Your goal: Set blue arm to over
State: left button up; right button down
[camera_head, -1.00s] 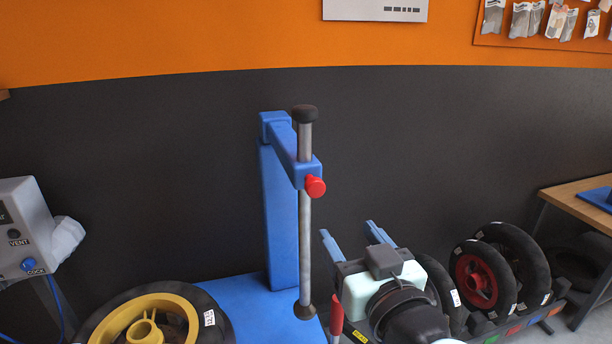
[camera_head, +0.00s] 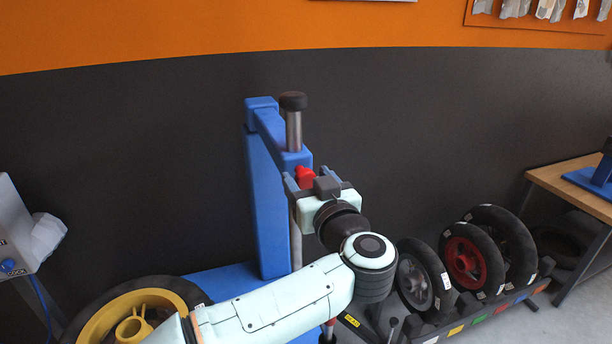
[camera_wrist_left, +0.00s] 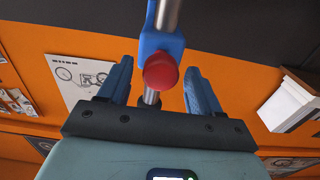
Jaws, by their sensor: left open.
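The blue arm (camera_head: 268,128) reaches out from the top of a blue post (camera_head: 266,205), with a steel rod and black cap (camera_head: 293,102) through its end. A red knob (camera_head: 304,175) is on the arm's end. My left gripper (camera_head: 296,182) is at the arm's end, its fingers on either side of the knob. In the left wrist view the red knob (camera_wrist_left: 161,71) sits between the two open blue fingers, with visible gaps on both sides. The lower rod is partly hidden by my left arm. My right gripper is not in view.
A wheel with a yellow rim (camera_head: 140,312) lies at lower left by the blue base (camera_head: 225,280). A grey control box (camera_head: 18,230) stands at far left. Several tyres (camera_head: 470,255) stand in a rack at right, near a wooden table (camera_head: 570,185).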

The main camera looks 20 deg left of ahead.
pick_arm(q)
jog(key=shift+w+a, duration=0.4)
jog(key=shift+w, duration=0.2)
